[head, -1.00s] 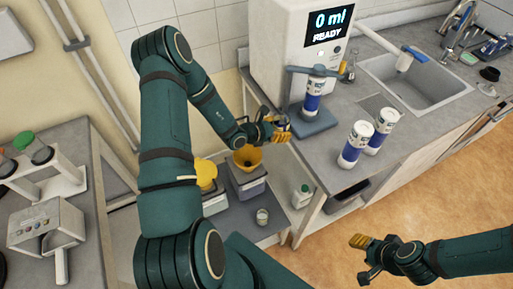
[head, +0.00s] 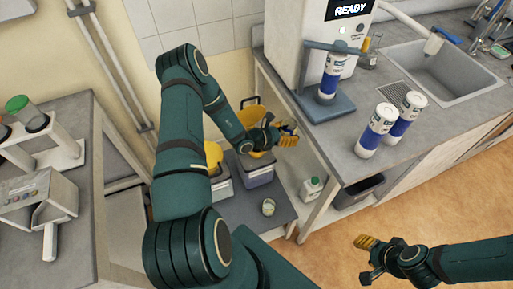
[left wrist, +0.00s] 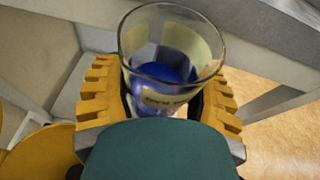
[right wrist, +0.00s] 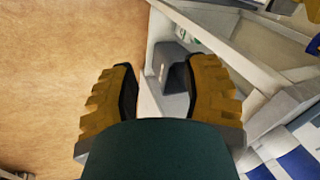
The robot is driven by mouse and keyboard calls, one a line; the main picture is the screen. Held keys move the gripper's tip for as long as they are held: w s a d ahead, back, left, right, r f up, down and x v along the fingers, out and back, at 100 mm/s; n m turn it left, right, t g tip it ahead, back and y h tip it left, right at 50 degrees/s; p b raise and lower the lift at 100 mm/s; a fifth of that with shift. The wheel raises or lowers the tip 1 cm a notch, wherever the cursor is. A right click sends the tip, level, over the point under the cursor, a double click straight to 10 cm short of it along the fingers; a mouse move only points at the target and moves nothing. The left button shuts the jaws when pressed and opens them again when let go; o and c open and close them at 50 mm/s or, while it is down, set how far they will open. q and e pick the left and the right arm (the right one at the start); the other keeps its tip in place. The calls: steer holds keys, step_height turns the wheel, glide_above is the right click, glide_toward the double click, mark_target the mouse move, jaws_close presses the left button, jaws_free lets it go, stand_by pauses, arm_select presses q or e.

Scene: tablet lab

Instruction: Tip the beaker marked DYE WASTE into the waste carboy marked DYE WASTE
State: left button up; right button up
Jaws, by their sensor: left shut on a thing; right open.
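My left gripper (head: 287,135) is shut on a clear glass beaker (left wrist: 172,45). In the left wrist view the beaker holds blue liquid and carries a pale label whose writing I cannot read. In the head view the gripper hides most of the beaker. A grey carboy (head: 259,174) with a yellow funnel stands low, just below and left of this gripper. A second carboy (head: 220,184) with a yellow funnel stands to its left, partly behind my arm. I cannot read the carboy labels. My right gripper (head: 368,258) is open and empty over the floor, also in its wrist view (right wrist: 160,95).
A small beaker (head: 268,207) stands on the grey low platform (head: 240,208). A white jug (head: 311,187) is on the lower shelf. The counter (head: 352,166) holds several blue-and-white bottles and a machine. A bench (head: 85,120) stands left. Floor at right is clear.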

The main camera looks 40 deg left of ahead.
arm_select(q)
steer(key=shift+t+h, duration=0.3)
steer(key=f+b, duration=0.1)
steer(key=f, duration=0.1)
steer(key=a+f+b, duration=0.1)
steer(key=f+b, duration=0.1)
steer(key=shift+s+f, duration=0.15)
steer(key=shift+f, duration=0.05)
step_height(320, 180, up, 3)
steer(key=shift+a+n+t+h+p, duration=0.15)
steer(key=shift+n+t+h+p, duration=0.15)
steer(key=shift+n+t+p, duration=0.25)
steer(key=shift+s+a+n+t+b, duration=0.25)
steer(key=shift+s+n+b, duration=0.15)
steer(key=shift+b, duration=0.4)
steer(key=shift+a+r+n+t+h+b, duration=0.2)
steer(key=shift+a+n+t+h+b, duration=0.2)
steer(key=shift+n+b, duration=0.1)
steer(key=shift+s+a+r+n+t+h+b, duration=0.1)
steer(key=shift+a+r+n+t+h+b, duration=0.05)
steer(key=shift+r+n+t+b, duration=1)
steer(key=shift+s+a+r+n+t+h+b, duration=0.15)
steer(key=shift+r+n+t+b, duration=0.6)
steer(key=shift+n+t, duration=0.6)
arm_select(e)
step_height(320, 180, down, 10)
steer(key=s, duration=0.1)
steer(key=shift+s+a+f+g, duration=0.2)
steer(key=shift+s+g, duration=0.1)
steer(key=shift+s, duration=0.1)
